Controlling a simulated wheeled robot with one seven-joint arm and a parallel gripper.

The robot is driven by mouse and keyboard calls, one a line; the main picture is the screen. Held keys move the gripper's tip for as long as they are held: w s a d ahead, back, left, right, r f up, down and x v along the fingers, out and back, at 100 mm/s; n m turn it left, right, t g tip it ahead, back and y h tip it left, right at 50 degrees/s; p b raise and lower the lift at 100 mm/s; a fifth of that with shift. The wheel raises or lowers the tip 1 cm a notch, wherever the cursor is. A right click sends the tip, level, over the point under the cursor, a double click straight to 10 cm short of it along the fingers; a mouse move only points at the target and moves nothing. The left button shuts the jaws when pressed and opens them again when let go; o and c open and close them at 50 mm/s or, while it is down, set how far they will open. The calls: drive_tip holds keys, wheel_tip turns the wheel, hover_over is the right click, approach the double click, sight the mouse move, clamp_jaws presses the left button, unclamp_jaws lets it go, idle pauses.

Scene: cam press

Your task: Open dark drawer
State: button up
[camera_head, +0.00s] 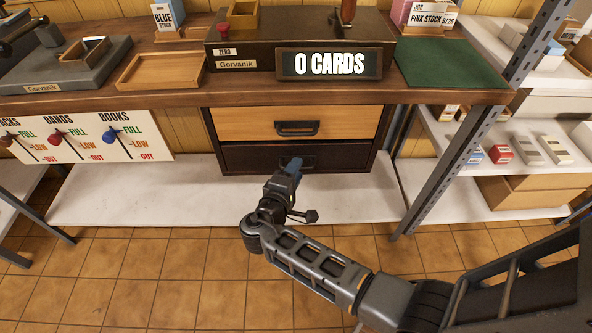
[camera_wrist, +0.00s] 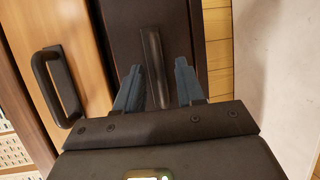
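The dark drawer (camera_head: 345,156) is the lower drawer under the bench and looks shut. Its dark bar handle is mostly hidden behind my gripper in the head view. My gripper (camera_head: 292,165) is at the front of this drawer. In the wrist view the dark drawer (camera_wrist: 172,22) fills the middle, with its handle (camera_wrist: 153,62) lying between my two blue fingertips (camera_wrist: 158,82). The fingers are open, with a gap showing on each side of the handle.
The light wood drawer (camera_head: 350,122) sits just above, shut, with its own black handle (camera_head: 297,128). A white lower shelf (camera_head: 150,195) runs beneath the drawers. A metal shelf post (camera_head: 450,150) stands to the right. Tiled floor (camera_head: 140,285) lies clear in front.

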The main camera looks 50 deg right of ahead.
drive_tip(key=shift+w+d, duration=0.15)
drive_tip(key=shift+d, duration=0.2)
drive_tip(key=shift+c, duration=0.5)
clamp_jaws()
drive_tip(key=shift+f, duration=0.1)
